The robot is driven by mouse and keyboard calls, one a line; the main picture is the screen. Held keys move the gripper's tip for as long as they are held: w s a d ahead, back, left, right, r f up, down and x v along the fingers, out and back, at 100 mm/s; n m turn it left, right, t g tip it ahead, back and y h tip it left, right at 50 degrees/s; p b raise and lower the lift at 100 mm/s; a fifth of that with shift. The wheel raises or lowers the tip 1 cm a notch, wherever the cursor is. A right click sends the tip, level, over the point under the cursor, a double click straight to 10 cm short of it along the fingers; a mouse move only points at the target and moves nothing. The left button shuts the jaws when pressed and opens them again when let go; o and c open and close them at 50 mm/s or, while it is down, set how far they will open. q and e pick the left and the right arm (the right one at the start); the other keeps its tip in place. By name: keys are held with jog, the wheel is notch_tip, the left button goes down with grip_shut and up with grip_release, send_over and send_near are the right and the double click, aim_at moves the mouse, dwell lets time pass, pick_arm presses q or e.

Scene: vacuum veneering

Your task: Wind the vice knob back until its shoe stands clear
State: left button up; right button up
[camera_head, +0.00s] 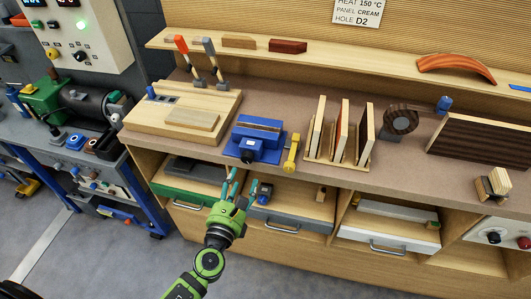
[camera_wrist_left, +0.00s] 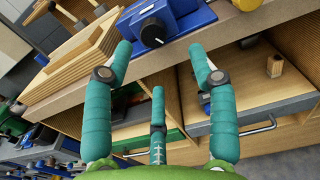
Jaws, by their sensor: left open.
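The blue vice (camera_head: 259,132) sits at the front edge of the bench, left of centre. Its dark knob (camera_head: 247,157) faces the front; in the wrist view the black knob (camera_wrist_left: 153,33) shows on the blue body (camera_wrist_left: 185,15) at the top. Whether the shoe stands clear of anything cannot be told. My left gripper (camera_head: 232,176), green with teal fingers, is open and empty below and in front of the vice. In the wrist view its spread fingertips (camera_wrist_left: 160,52) lie just below the knob, apart from it. My right gripper is not in view.
A yellow tool (camera_head: 291,153) lies right of the vice, then a rack (camera_head: 335,153) of upright panels. A wooden board (camera_head: 180,132) with clamps is on the left. Drawers (camera_head: 290,208) stand open under the bench, close to my gripper. The floor in front is clear.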

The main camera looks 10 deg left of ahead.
aim_at(246, 161)
pick_arm(q)
jog(key=w, duration=0.4)
jog(key=shift+a+r+p, duration=0.4)
jog(key=shift+w+d+f, duration=0.15)
jog(key=shift+w+d, duration=0.05)
jog(key=shift+w, duration=1.05)
jog(key=c, duration=1.2)
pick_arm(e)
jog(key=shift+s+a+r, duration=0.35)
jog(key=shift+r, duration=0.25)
